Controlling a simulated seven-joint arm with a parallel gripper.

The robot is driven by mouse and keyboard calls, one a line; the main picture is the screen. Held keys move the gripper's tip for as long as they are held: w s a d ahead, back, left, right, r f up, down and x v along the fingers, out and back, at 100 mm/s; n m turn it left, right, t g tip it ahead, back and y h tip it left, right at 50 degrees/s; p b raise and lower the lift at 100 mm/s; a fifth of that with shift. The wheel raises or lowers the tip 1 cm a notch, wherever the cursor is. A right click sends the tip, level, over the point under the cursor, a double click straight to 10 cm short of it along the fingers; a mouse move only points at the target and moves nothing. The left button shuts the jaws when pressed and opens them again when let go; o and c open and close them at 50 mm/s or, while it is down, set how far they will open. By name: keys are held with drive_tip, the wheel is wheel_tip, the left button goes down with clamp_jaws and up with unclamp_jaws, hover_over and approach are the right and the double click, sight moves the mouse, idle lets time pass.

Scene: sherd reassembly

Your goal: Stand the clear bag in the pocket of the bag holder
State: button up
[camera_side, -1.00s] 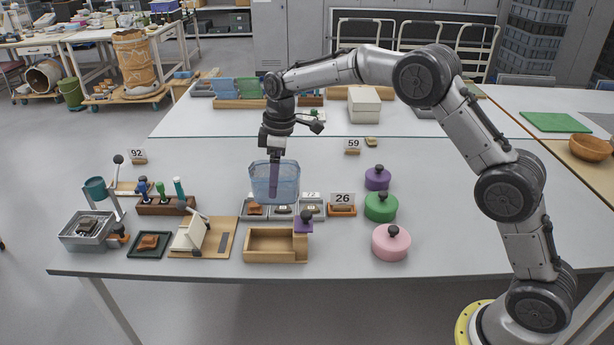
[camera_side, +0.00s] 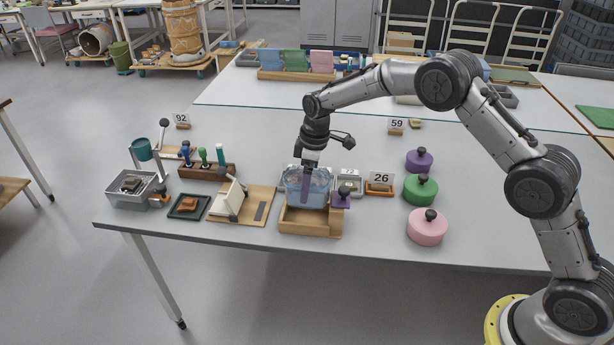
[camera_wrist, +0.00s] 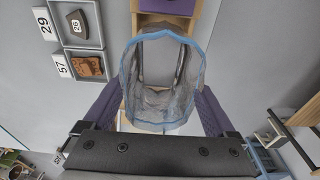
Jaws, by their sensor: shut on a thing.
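The clear bag (camera_side: 320,187), bluish and see-through with a blue rim, is held upright in my gripper (camera_side: 306,188). In the wrist view the bag (camera_wrist: 152,108) opens toward the camera between my two purple fingers (camera_wrist: 155,112), which are shut on it. The light wooden bag holder (camera_side: 310,230) stands near the table's front edge. In the side view the bag's lower part overlaps the holder's back. I cannot tell whether the bag's bottom is inside the pocket or just above or behind it. The holder (camera_wrist: 168,5) shows partly at the wrist view's top edge.
A wooden board with a white piece (camera_side: 248,208) is left. Pink, green and purple lidded pots stand right.

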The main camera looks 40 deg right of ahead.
drive_tip(key=shift+f, duration=1.8)
drive_tip(key=shift+f, duration=0.3)
drive_tip(key=shift+f, duration=0.35)
drive_tip(key=shift+f, duration=1.3)
idle(0.8)
drive_tip(key=o, duration=1)
drive_tip(key=r, duration=0.9)
drive_tip(key=s+d+r, duration=0.1)
drive_tip(key=r, duration=0.3)
drive_tip(key=shift+s+d+r, duration=0.1)
drive_tip(key=shift+r, duration=0.3)
